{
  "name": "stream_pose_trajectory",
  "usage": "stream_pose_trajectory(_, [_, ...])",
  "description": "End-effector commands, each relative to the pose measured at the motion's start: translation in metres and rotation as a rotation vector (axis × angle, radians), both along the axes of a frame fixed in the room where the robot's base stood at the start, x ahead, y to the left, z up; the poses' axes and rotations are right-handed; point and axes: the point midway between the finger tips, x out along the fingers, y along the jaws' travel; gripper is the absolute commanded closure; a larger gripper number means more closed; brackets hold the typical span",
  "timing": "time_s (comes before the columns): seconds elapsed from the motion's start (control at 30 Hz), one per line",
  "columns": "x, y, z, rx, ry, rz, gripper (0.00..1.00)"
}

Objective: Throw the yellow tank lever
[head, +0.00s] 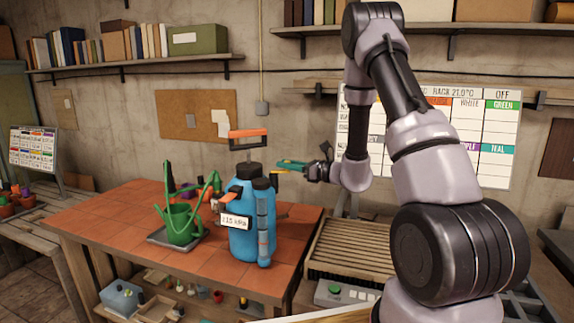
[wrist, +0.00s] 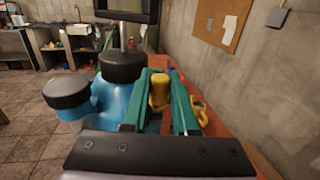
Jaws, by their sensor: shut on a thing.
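The blue tank (head: 243,240) stands upright on the tiled bench, with a black cap, an orange-topped handle (head: 248,133) and a label that seems to read 115 kPa. My gripper (head: 292,165) reaches in from the right at the tank's top. In the wrist view my gripper (wrist: 160,82) has its two green fingers on either side of the yellow lever (wrist: 159,92) and is shut on it. The lever stands beside the tank's black cap (wrist: 121,66). Its lower end is hidden by the gripper. In the head view the lever (head: 281,171) barely shows under the fingers.
A green watering can (head: 181,224) stands on a tray left of the tank. A slatted rack (head: 352,247) and a grey box with a green button (head: 335,291) lie to the right. Bare tiles (head: 110,213) are at the bench's left. Shelves and a cork board line the wall.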

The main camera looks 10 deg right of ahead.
Motion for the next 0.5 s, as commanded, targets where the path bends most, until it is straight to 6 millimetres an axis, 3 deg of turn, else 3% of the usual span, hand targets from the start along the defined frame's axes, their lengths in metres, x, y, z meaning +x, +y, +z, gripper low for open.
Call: stream_pose_trajectory(0.5, [-0.022, 0.013, -0.001, -0.001, 0.003, -0.476, 1.00])
